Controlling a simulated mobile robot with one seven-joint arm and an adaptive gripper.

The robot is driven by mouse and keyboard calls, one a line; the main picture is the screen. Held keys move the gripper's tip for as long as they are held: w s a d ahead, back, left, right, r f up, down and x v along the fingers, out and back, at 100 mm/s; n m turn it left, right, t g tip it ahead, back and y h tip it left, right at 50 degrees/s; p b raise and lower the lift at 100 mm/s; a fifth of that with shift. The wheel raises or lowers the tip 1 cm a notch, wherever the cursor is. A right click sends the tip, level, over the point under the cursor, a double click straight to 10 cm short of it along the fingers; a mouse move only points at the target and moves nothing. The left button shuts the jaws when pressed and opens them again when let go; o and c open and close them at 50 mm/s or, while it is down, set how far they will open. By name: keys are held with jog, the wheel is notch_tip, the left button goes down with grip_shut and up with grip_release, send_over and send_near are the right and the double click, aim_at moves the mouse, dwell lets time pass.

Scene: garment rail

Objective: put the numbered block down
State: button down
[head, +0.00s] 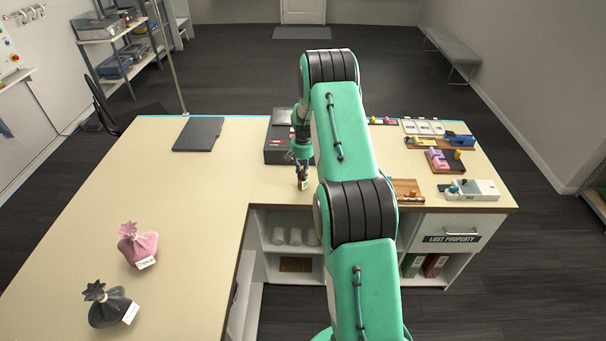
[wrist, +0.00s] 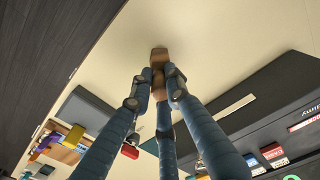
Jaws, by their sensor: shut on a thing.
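My gripper (head: 302,174) points down over the cream counter, near its front edge and left of my arm's large links. Its fingers are shut on a small wooden block (wrist: 158,55), which sticks out past the fingertips in the wrist view. In the head view the block (head: 303,185) is a small tan and dark shape under the fingers. Its number cannot be read in either view. I cannot tell whether its underside touches the counter (head: 268,186) or hangs just above it.
A dark box (head: 278,150) stands just behind my gripper. A dark flat pad (head: 199,134) lies to the left. Pink (head: 138,244) and black (head: 110,305) tagged bags sit at front left. Wooden trays (head: 440,160) with coloured pieces are at right. The counter's middle left is clear.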

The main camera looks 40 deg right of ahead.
jog(key=shift+f, duration=0.15)
jog(key=c, duration=1.7)
grip_release()
jog(key=shift+o, duration=0.2)
notch_tip(320, 180, up, 12)
jog(key=shift+r+b, duration=0.15)
jog(key=shift+b, duration=0.6)
